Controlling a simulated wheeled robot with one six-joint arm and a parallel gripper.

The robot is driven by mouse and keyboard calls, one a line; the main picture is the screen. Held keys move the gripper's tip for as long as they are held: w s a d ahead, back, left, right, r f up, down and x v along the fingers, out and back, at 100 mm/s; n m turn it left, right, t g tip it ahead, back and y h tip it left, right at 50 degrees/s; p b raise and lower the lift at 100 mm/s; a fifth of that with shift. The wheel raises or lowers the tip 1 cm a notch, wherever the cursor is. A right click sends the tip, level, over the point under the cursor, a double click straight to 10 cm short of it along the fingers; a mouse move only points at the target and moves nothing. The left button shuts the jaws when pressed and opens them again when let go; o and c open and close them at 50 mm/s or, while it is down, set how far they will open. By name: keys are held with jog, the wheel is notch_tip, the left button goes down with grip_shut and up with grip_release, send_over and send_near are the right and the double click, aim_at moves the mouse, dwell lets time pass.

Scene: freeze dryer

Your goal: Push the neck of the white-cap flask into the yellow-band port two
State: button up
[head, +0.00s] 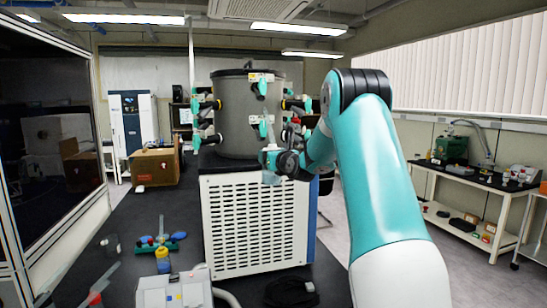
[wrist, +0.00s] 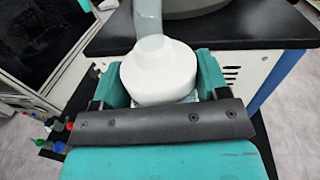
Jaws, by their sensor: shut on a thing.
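My gripper (head: 272,160) is in front of the dark drum (head: 236,112) of the freeze dryer, just above its white vented cabinet. In the wrist view my gripper (wrist: 155,88) is shut around the flask, with its teal fingers on either side of the white cap (wrist: 160,72). A pale translucent neck (wrist: 148,20) rises from the cap and leaves the top of the picture. The flask body is mostly hidden by the gripper. Ports with teal handles ring the drum, including a front lower port (head: 262,121) close above my gripper.
The white vented cabinet (head: 256,222) stands below the drum. A dark bench (head: 150,225) at left carries a cardboard box (head: 155,166), small coloured-cap items and a white device (head: 175,290). A side table (head: 470,178) stands at right. Open floor lies between.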

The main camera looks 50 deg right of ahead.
aim_at(269, 145)
jog(key=shift+w+d+r+p, duration=0.35)
jog(key=shift+w+r+p, duration=0.3)
jog(key=shift+r+p, duration=0.1)
jog(key=shift+w+d+r+p, duration=0.35)
jog(key=shift+w+r+p, duration=0.25)
jog(key=shift+p, duration=0.15)
jog(key=shift+a+r, duration=0.2)
jog(key=shift+a, duration=0.05)
jog(key=shift+w+d+r+p, duration=0.45)
jog(key=shift+w+r+p, duration=0.35)
jog(key=shift+p, duration=0.55)
dwell(0.3)
jog(key=shift+d+r, duration=0.1)
jog(key=shift+r, duration=0.1)
jog(key=shift+c, duration=1.4)
jog(key=shift+w+d+r+p, duration=0.1)
jog(key=shift+w+r+p, duration=0.2)
jog(key=shift+p, duration=0.2)
jog(key=o, duration=1.6)
jog(key=shift+c, duration=0.2)
jog(key=shift+o, duration=0.2)
jog(key=shift+f, duration=0.1)
